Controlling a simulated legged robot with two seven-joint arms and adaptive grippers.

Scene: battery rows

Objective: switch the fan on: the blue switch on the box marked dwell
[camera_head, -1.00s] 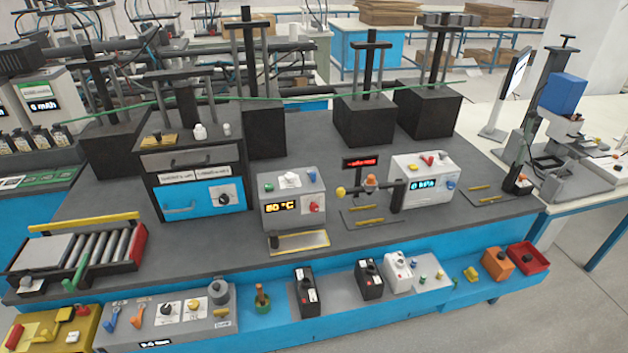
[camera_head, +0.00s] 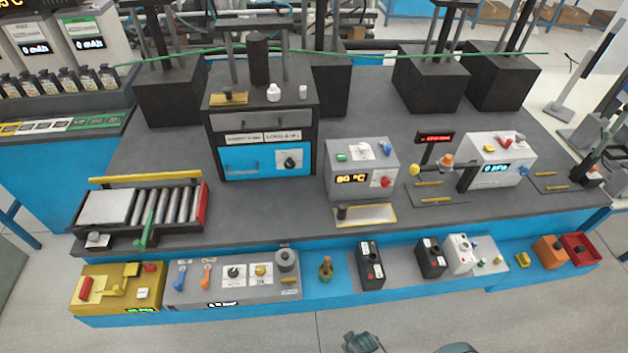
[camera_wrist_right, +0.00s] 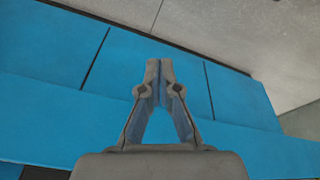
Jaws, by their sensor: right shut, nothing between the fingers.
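A long grey box (camera_head: 240,290) stands on the blue front ledge in the head view. It carries a blue switch (camera_head: 180,278) at its left end and an orange switch (camera_head: 206,276) beside it, then two dials and a round grey knob. Small lettering at its right end is too small to read, and whether the fan runs cannot be told. My right gripper (camera_wrist_right: 160,72) is shut and empty in the wrist view, against a background of blue panels and grey floor, with no switch in that view. My left gripper is not in view.
A roller conveyor (camera_head: 165,205) sits behind. Black switch boxes (camera_head: 370,268) stand further right.

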